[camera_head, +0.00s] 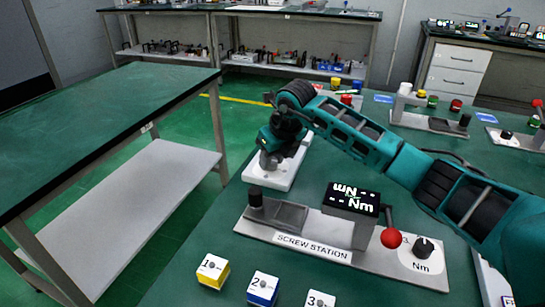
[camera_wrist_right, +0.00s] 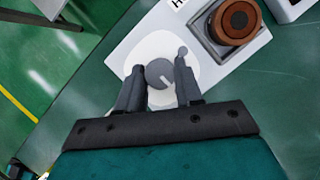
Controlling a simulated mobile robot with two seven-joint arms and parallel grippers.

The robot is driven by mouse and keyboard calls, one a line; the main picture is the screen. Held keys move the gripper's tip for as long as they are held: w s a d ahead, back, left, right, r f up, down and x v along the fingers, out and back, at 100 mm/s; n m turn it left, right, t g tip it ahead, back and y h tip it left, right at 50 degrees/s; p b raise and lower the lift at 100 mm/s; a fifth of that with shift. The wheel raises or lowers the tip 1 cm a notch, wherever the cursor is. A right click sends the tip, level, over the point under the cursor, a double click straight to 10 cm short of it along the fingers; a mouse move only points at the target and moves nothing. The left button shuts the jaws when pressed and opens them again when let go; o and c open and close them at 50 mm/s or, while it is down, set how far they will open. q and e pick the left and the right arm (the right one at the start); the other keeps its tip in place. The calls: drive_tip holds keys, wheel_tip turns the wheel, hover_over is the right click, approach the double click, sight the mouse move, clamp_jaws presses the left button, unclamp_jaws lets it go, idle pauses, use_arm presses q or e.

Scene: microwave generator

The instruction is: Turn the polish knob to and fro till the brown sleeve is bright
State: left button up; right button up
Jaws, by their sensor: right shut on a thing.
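The polish knob (camera_wrist_right: 160,73) is a round grey knob with a white line mark, on a white round patch of a white base plate (camera_wrist_right: 125,45). My right gripper (camera_wrist_right: 160,64) has its two fingers closed on either side of the knob. The brown sleeve (camera_wrist_right: 237,19) is a brown ring seated in a dark grey block at the upper right of the wrist view. It looks dull brown. In the head view my right gripper (camera_head: 268,160) points down over the white base, and the arm hides the knob and sleeve. My left gripper is not in view.
The screw station (camera_head: 310,247), with a display, a red ball lever and a black knob, stands in front of the arm. Numbered cubes (camera_head: 213,270) lie at the front edge. Other stations stand behind. An empty green table (camera_head: 90,115) is across a gap at left.

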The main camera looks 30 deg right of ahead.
drive_tip(key=shift+n, duration=0.3)
drive_tip(key=n+y, duration=0.1)
drive_tip(key=n, duration=0.1)
drive_tip(key=n+y, duration=0.1)
drive_tip(key=n, duration=0.2)
drive_tip(key=shift+w+d+n+g, duration=0.1)
drive_tip(key=shift+d+n+g, duration=0.1)
drive_tip(key=shift+n+g, duration=0.15)
drive_tip(key=n+g+b, duration=0.1)
drive_tip(key=n, duration=0.2)
drive_tip(key=n+g+y, duration=0.1)
drive_tip(key=n, duration=0.2)
drive_tip(key=shift+w+y+b, duration=0.15)
drive_tip(key=shift+y+b, duration=0.15)
drive_tip(key=shift+b, duration=0.1)
drive_tip(key=shift+n+g, duration=0.25)
drive_tip(key=o, duration=1)
drive_tip(key=shift+o, duration=0.2)
drive_tip(key=p+v, duration=0.1)
drive_tip(key=v, duration=1.2)
drive_tip(key=shift+p, duration=0.3)
